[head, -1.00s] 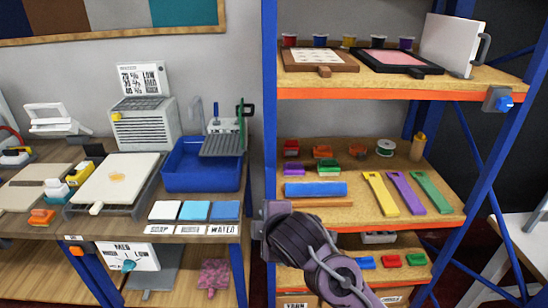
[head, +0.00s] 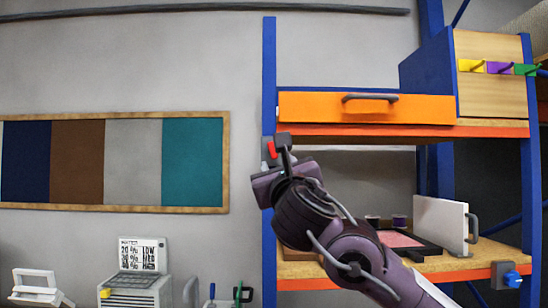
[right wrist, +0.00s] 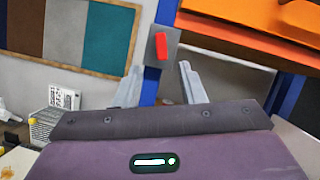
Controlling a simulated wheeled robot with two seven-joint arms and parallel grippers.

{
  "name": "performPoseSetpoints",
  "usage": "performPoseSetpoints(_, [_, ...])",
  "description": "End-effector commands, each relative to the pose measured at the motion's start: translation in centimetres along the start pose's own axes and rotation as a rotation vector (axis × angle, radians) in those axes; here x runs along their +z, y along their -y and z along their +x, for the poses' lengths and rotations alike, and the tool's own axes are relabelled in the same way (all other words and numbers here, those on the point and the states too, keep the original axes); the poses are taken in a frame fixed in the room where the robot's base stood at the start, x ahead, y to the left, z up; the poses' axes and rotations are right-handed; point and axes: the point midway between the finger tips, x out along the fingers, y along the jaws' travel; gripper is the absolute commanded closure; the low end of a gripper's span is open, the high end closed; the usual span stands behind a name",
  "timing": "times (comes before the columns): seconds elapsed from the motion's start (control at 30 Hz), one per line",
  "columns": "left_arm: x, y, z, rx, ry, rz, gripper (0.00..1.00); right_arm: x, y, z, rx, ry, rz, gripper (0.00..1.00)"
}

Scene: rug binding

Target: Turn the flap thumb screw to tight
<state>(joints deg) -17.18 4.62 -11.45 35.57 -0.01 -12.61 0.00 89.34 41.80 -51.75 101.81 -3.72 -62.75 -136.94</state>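A small red thumb screw (head: 271,149) sits on a grey plate on the blue rack post, left of the orange flap (head: 330,107) with its grey bar handle. In the right wrist view the red thumb screw (right wrist: 161,47) stands upright on its grey plate, straight ahead. My right gripper (head: 281,148) is raised at this post; its two pale fingers (right wrist: 160,75) are apart with the screw seen between them. I see no clear contact. The handle's turn marks, if any, are too small to read. My left gripper is not in view.
The rack shelf (head: 300,272) below holds a pink-faced black frame and a white panel (head: 440,225). A blue knob (head: 511,278) is on the right post. A wooden box with coloured clips (head: 495,95) stands right of the flap. A sample board (head: 217,165) hangs left.

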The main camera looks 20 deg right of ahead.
Motion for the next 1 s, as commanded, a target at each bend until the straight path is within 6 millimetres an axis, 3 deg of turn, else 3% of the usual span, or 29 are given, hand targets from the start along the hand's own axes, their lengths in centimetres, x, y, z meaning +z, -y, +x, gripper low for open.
performPoseSetpoints(0.53, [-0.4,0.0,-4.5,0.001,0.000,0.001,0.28,0.7,0.4,7.1,-0.005,0.004,-0.016,0.64])
performPoseSetpoints(0.9, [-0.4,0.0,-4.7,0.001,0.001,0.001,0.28,0.4,0.3,7.8,-0.005,0.006,-0.015,0.64])
performPoseSetpoints(1.0, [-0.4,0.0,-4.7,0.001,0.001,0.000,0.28,0.4,0.3,7.8,-0.005,0.006,-0.015,0.74])
